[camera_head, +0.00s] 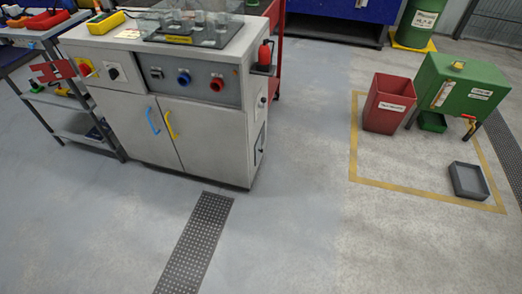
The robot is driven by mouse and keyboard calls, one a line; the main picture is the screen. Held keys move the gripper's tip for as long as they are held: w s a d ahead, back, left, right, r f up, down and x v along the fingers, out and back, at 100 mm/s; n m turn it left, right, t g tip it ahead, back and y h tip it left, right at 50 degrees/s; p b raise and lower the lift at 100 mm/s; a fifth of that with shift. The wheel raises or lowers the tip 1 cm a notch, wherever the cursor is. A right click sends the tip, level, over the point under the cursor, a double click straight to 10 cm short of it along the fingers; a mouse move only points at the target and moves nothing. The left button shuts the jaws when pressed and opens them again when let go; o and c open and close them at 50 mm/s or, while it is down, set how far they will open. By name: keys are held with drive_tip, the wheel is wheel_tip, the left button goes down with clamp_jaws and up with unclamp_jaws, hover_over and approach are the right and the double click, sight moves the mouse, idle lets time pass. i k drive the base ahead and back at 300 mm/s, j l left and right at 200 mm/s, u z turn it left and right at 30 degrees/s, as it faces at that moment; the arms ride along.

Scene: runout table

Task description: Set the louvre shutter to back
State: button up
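The grey cabinet bench (125,130) stands at the upper left. On its right side face is a small dark-edged panel (260,143), which may be the louvre shutter. It is seen at a steep angle and is too small to tell its slats or its setting. My gripper is not in view.
A steel cart (78,122) stands left of the bench. A red bin (388,103), a green tank (465,92) and a grey tray (468,181) are at the right, around a yellow floor outline. A dark floor grating (197,245) crosses the front. The middle floor is clear.

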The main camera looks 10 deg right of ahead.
sight(259, 151)
drive_tip(key=i+l, duration=0.2)
drive_tip(key=i, duration=0.3)
drive_tip(key=i+l+u, duration=0.15)
drive_tip(key=i, duration=0.35)
drive_tip(key=i+l, duration=0.35)
drive_tip(key=i, duration=0.15)
drive_tip(key=j+u, duration=0.05)
